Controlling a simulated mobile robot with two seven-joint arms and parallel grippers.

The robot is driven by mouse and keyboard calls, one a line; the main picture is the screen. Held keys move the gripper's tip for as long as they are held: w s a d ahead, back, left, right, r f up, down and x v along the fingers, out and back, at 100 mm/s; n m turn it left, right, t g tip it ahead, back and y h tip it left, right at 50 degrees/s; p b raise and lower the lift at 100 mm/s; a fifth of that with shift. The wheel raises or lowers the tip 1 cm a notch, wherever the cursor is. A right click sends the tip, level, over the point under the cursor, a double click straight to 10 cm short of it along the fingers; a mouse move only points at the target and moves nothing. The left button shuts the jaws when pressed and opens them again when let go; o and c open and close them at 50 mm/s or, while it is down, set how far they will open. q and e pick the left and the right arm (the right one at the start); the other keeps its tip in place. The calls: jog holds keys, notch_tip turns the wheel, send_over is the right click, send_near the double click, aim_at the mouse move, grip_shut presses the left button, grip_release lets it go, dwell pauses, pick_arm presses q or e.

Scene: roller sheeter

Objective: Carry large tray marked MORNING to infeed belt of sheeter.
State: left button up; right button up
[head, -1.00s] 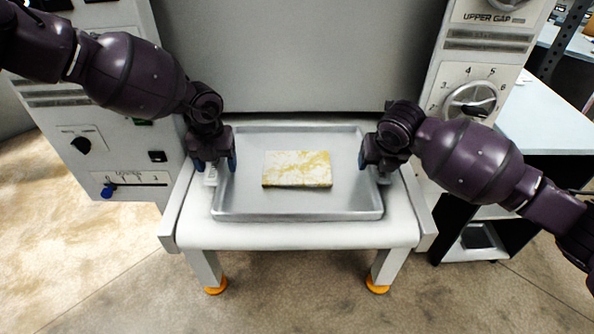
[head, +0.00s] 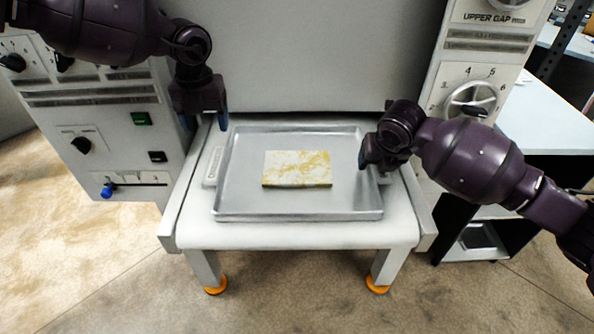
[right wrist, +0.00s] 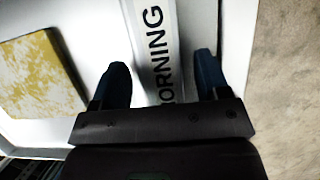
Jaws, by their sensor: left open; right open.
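The large metal tray (head: 300,206) rests flat on the white infeed belt (head: 300,236) of the sheeter. A pale yellow, marbled slab (head: 297,168) lies in the middle of it. My left gripper (head: 204,112) is open and raised above and behind the tray's left side, clear of its left handle (head: 214,165). My right gripper (head: 377,160) is open at the tray's right side. In the right wrist view its open fingers (right wrist: 160,85) are on either side of the white label strip marked MORNING (right wrist: 158,45). Part of the lettering is hidden by the gripper.
The sheeter's grey cover (head: 300,60) rises behind the belt. Control panels stand on both sides, the left with switches (head: 82,145) and the right with a dial (head: 472,100). A pale-topped table (head: 550,115) is at the right. The floor in front is clear.

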jog(key=v, duration=1.2)
jog(key=shift+w, duration=0.1)
